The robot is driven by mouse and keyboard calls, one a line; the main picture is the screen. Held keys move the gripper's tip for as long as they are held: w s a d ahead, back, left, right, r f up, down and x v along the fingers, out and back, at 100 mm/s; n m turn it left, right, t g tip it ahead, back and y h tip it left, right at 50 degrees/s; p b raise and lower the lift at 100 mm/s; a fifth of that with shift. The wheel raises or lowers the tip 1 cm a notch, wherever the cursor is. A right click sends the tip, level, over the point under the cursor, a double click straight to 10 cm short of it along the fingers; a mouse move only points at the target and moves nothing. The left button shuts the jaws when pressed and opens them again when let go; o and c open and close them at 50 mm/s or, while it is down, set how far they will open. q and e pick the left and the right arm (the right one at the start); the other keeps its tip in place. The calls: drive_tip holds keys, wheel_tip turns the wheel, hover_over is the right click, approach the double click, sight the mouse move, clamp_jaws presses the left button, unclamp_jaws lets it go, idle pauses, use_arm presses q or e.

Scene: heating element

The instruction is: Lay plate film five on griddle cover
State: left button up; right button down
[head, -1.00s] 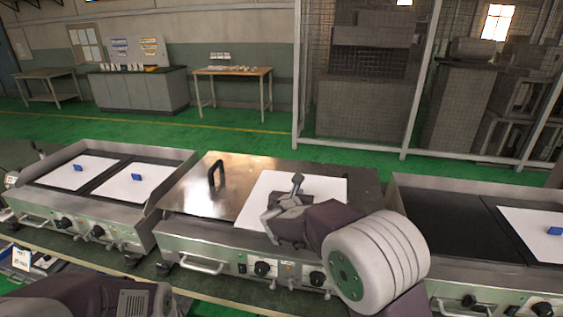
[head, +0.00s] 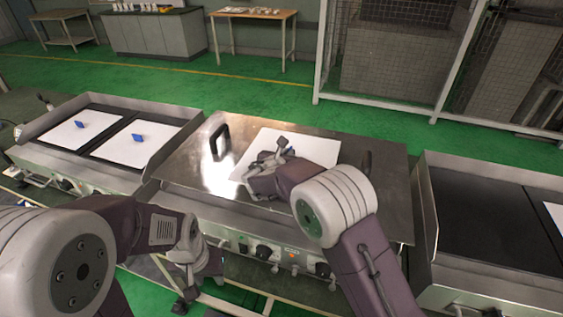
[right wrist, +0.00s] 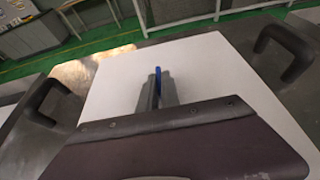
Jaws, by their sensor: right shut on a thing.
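A white plate film (head: 312,150) lies over the metal griddle cover (head: 372,200) of the middle griddle, near its centre; it also shows in the right wrist view (right wrist: 205,75). My right gripper (head: 279,150) is over the film, its fingers shut on the film's blue tab (right wrist: 158,72). The film looks flat against the cover, but I cannot tell if its whole underside touches. My left gripper (head: 188,258) hangs low in front of the middle griddle, clear of the film; its fingers are too unclear to tell open from shut.
The cover has black handles at its left (head: 219,140) and right (head: 366,163). The left griddle (head: 35,158) bears two white films with blue tabs (head: 138,137). The right griddle (head: 470,205) has a bare dark plate and part of another white film at the picture's edge.

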drive_tip(key=shift+a+f, duration=0.3)
drive_tip(key=shift+a, duration=0.3)
drive_tip(key=shift+a+f, duration=0.3)
drive_tip(key=shift+a, duration=0.3)
drive_tip(key=shift+f, duration=2.05)
drive_tip(key=shift+b, duration=0.3)
drive_tip(key=c, duration=1.6)
unclamp_jaws()
drive_tip(key=shift+f, duration=0.1)
drive_tip(key=shift+o, duration=0.2)
drive_tip(key=shift+r, duration=0.2)
drive_tip(key=v, duration=1.2)
drive_tip(key=shift+f, duration=0.1)
